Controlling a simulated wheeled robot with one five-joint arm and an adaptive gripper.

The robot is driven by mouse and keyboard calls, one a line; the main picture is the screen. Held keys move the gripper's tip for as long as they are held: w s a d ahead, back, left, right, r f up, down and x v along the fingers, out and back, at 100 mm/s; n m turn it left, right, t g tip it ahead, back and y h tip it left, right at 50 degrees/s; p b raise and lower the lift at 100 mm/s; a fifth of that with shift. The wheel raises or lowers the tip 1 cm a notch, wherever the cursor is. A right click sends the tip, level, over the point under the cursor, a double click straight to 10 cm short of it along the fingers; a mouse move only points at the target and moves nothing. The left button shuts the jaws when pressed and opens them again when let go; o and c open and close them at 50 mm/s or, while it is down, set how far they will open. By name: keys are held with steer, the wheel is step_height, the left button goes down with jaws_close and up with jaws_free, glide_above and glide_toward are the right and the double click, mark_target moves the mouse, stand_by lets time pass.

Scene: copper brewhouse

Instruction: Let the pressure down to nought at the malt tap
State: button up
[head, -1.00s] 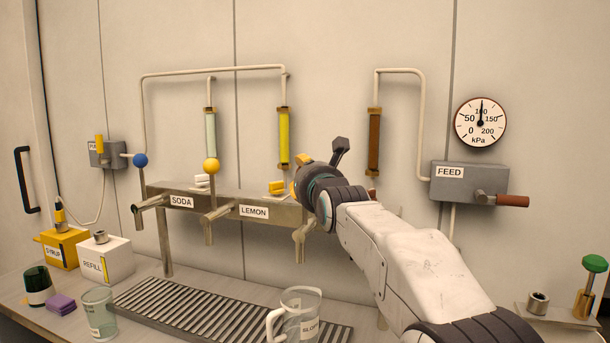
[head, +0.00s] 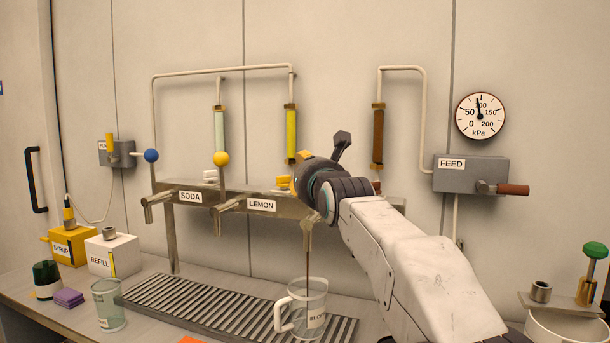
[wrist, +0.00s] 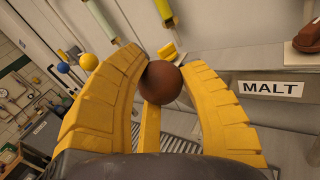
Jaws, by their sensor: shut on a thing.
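My gripper (head: 294,182) is at the malt tap, behind my arm in the head view. In the wrist view its yellow fingers (wrist: 160,100) are shut around the brown ball knob (wrist: 166,82) of the tap lever. The MALT label (wrist: 270,89) is on the rail to the right. The malt tap's spout (head: 306,237) shows below my wrist, and a thin dark stream (head: 308,265) runs from it into the SLOPS jug (head: 313,298) on the drip grate. The pressure gauge (head: 481,116) reads a little under 100 kPa.
The FEED box (head: 468,174) with its brown-handled lever (head: 510,189) is on the wall to the right. The soda (head: 160,200) and lemon (head: 230,203) taps stand left of the malt tap. A glass (head: 109,306) stands left of the drip grate (head: 190,301).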

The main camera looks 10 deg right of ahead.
steer(key=shift+f, duration=0.15)
steer(key=o, duration=1.3)
steer(key=shift+w, duration=0.1)
steer(key=shift+s+d, duration=0.1)
steer(key=shift+s, duration=5.95)
